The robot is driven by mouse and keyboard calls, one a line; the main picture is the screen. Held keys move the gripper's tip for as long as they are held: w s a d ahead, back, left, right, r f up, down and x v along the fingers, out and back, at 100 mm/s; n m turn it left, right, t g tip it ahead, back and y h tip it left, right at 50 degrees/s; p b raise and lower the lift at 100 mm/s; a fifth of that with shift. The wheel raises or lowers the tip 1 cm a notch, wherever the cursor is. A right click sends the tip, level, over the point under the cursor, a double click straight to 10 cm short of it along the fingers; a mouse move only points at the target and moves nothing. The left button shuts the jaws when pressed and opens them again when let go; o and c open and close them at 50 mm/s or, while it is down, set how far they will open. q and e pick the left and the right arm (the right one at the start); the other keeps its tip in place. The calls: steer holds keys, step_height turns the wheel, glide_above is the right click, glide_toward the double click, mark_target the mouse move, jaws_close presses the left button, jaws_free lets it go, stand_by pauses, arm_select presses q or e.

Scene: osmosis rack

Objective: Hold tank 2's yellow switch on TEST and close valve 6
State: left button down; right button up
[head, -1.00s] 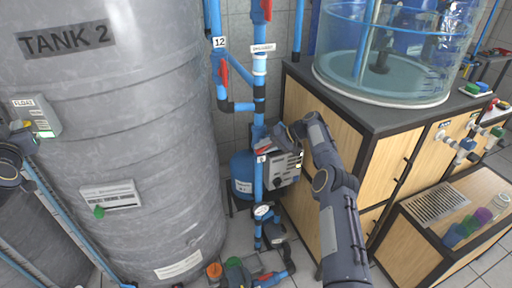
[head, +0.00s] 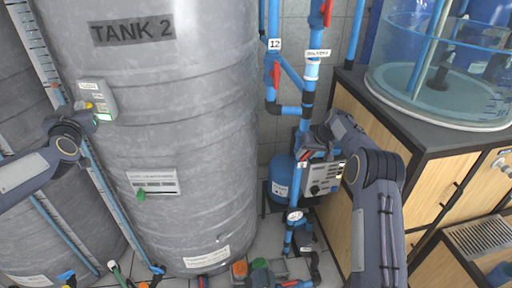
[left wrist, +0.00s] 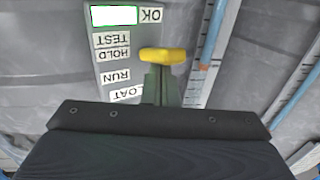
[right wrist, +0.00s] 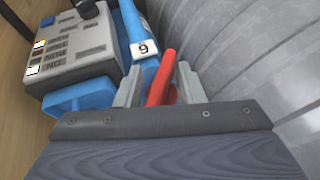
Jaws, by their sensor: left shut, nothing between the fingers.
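Tank 2 (head: 205,120) carries a grey float box (head: 107,98) with a yellow switch (left wrist: 162,55); its labels appear upside down in the left wrist view. The box's lamp (left wrist: 113,16) has a green border beside OK. My left gripper (left wrist: 157,85) is shut and empty, its tips right at the yellow switch; whether they touch is unclear. In the head view the left gripper (head: 84,116) covers part of the box. My right gripper (right wrist: 158,85) is open, fingers on either side of a red valve handle (right wrist: 160,80). The valve's tag (right wrist: 143,49) looks like a 9, or an upside-down 6.
A grey control box (head: 322,177) stands beside the valve pipe. A wooden cabinet (head: 425,165) with a clear round tank (head: 440,80) is at right. Pipe 12's red handle (head: 276,74) is above. Another panel (head: 153,182) is low on tank 2.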

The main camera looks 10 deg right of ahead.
steer(key=h, duration=0.2)
steer(key=shift+a+n+h, duration=0.15)
steer(key=shift+n+h, duration=0.15)
steer(key=v, duration=1.3)
steer(key=s+a+r+m+y, duration=0.1)
steer(key=s+r, duration=0.2)
steer(key=s, duration=0.6)
steer(key=s+a+r+m+y, duration=0.1)
steer(key=s+r, duration=0.3)
steer(key=s, duration=0.6)
steer(key=shift+s+a+t+y, duration=0.3)
